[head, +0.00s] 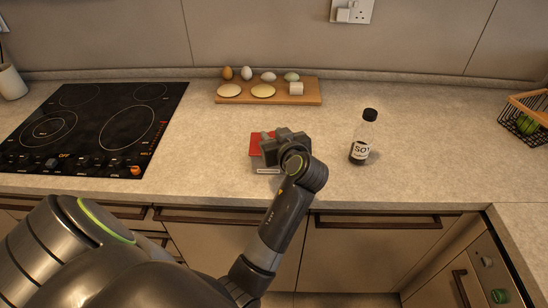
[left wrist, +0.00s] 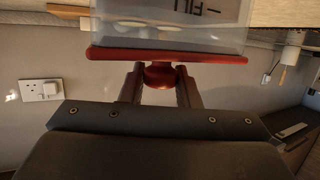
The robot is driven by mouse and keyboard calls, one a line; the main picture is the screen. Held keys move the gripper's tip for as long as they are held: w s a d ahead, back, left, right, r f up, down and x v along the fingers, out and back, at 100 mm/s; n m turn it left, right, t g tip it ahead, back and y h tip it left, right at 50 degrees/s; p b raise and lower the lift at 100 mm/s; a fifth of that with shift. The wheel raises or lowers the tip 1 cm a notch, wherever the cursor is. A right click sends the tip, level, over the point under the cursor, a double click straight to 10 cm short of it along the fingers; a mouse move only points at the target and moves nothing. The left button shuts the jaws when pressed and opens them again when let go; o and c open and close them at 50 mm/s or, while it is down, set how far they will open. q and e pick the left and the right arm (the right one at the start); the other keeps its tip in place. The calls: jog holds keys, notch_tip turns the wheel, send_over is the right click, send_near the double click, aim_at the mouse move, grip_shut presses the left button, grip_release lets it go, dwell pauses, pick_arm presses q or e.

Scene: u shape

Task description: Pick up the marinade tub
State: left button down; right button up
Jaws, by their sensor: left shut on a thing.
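The marinade tub (head: 257,146) has a flat red lid and a pale, see-through body with dark lettering. In the head view it is over the middle of the counter near the front edge, partly hidden by my left gripper (head: 284,145). In the left wrist view the tub (left wrist: 170,38) appears upside down, its lid edge across the picture. My left gripper (left wrist: 161,80) is shut on the lid's red knob (left wrist: 160,73), one finger on each side. I cannot tell whether the tub touches the counter. My right gripper is not in view.
A soy bottle (head: 363,137) stands upright to the right. A wooden board (head: 270,98) with several eggs, two pale discs and a small white block lies behind. A black hob (head: 90,128) is at left, a wire basket (head: 526,118) at far right. Counter right of the bottle is clear.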

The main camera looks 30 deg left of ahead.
pick_arm(q)
jog(key=shift+r+b, duration=0.3)
jog(key=shift+r, duration=4.6)
jog(key=shift+c, duration=2.2)
grip_release()
